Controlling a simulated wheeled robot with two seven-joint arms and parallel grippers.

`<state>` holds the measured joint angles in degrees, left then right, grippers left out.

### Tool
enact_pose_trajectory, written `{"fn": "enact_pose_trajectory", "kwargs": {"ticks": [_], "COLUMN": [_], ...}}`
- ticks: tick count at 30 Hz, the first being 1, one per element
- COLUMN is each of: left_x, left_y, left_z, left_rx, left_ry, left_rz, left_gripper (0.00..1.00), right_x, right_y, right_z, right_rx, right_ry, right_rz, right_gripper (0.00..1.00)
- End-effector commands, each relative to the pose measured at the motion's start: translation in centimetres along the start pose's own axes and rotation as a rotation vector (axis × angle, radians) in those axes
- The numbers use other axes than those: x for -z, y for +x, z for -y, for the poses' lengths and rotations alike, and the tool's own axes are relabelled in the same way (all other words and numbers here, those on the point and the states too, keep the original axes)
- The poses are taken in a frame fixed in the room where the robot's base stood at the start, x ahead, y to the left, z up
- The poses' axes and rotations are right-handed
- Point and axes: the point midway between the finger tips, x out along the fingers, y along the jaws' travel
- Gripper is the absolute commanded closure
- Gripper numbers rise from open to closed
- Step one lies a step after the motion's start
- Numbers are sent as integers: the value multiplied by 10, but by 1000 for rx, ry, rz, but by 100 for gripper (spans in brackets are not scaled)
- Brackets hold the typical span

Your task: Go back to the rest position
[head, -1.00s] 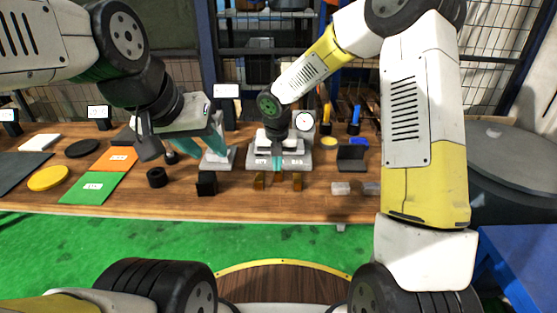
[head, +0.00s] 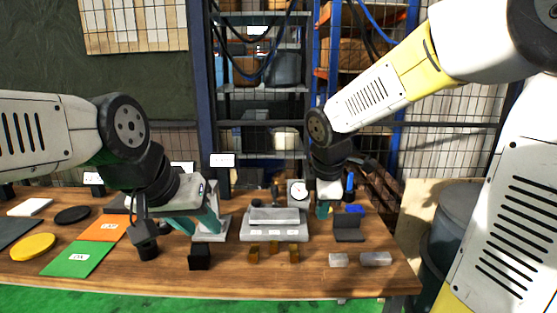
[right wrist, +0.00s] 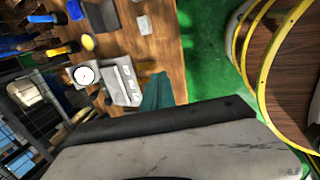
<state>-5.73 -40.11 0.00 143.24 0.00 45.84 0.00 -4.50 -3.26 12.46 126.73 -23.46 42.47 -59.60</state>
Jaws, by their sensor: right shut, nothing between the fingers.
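My left gripper (head: 197,226) hangs over the left-middle of the workbench (head: 320,280), in front of a white stand. Its teal fingers are apart and I see nothing between them. My right gripper (head: 322,212) is above the back of the bench, between the round dial and the dark angled block. It is shut and empty. Its teal fingers also show in the right wrist view (right wrist: 157,92), over the bench near its edge. The gripper's body hides part of the bench there.
A grey fixture (head: 274,222) stands mid-bench, with a dial (head: 298,190) behind it. Small brass blocks (head: 254,253), a black block (head: 199,257), a dark angled block (head: 348,228) and grey pieces (head: 376,258) stand around. Green (head: 78,259) and orange mats (head: 103,228) lie left. Shelves stand behind.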

Motion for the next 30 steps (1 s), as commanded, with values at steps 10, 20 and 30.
{"fn": "enact_pose_trajectory", "kwargs": {"ticks": [10, 20, 30], "left_x": [0, 0, 0], "left_y": [0, 0, 0], "left_z": [0, 0, 0], "left_rx": [0, 0, 0], "left_ry": [0, 0, 0], "left_rz": [0, 0, 0], "left_gripper": [64, 64, 64], "right_x": [-40, -40, -40], "right_y": [-87, -105, -105], "right_z": [87, 120, 119], "right_rx": [-40, 20, 20], "right_ry": [1141, 1557, 1558], "right_rz": [-203, -336, -336], "right_gripper": [100, 100, 100]}}
